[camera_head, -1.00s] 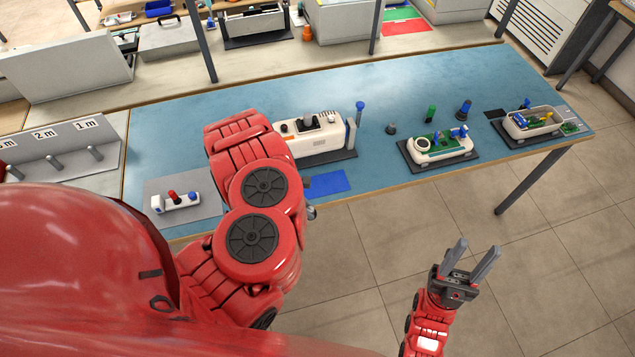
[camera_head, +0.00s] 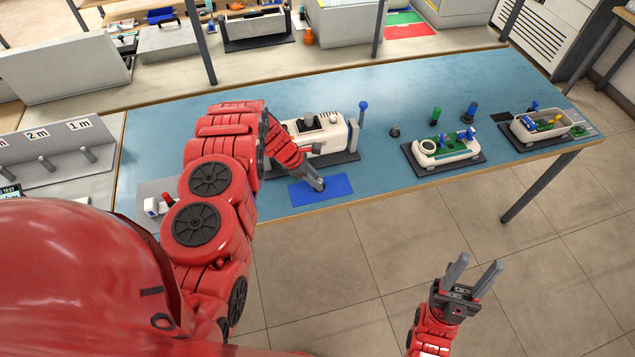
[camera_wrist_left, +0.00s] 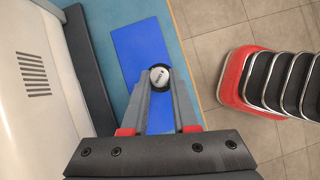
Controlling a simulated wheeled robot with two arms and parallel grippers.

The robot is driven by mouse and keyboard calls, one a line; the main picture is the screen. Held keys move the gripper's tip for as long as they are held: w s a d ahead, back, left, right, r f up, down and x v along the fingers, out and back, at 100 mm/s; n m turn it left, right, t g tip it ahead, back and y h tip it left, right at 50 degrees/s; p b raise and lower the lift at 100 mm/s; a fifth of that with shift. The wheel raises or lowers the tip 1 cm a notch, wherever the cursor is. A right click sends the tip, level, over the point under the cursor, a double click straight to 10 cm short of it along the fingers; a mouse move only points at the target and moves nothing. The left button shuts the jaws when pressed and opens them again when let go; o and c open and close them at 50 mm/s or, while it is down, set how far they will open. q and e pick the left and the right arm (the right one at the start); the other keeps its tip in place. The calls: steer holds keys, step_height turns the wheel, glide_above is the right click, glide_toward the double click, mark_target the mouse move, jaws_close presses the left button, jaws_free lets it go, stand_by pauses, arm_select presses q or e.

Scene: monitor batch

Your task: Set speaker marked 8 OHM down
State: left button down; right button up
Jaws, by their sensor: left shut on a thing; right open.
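The speaker (camera_wrist_left: 160,76) is a small round part with a pale marked face and a dark rim. In the left wrist view it sits between the fingertips of my left gripper (camera_wrist_left: 161,88), which is shut on it. Its marking is too small to read. In the head view my left gripper (camera_head: 317,184) is over the blue mat (camera_head: 338,185), near the table's front edge. The mat also shows in the left wrist view (camera_wrist_left: 138,45), behind the speaker. I cannot tell whether the speaker touches the mat. My right gripper (camera_head: 463,283) is open and empty over the floor.
A white monitor housing (camera_head: 330,135) on a dark base stands just behind the blue mat. Two more white units (camera_head: 445,150) (camera_head: 540,127) stand to the right. The blue table (camera_head: 420,85) is clear at the back.

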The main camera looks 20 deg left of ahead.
arm_select(q)
steer(key=shift+w+a+f, duration=0.15)
steer(key=shift+w, duration=0.9)
steer(key=shift+f+p, duration=0.3)
steer(key=shift+f, duration=0.4)
steer(key=shift+s+f, duration=0.1)
steer(key=shift+f, duration=0.45)
steer(key=shift+f+b, duration=0.5)
steer(key=shift+b, duration=0.1)
steer(key=shift+f, duration=0.15)
steer(key=c, duration=0.7)
jaws_free()
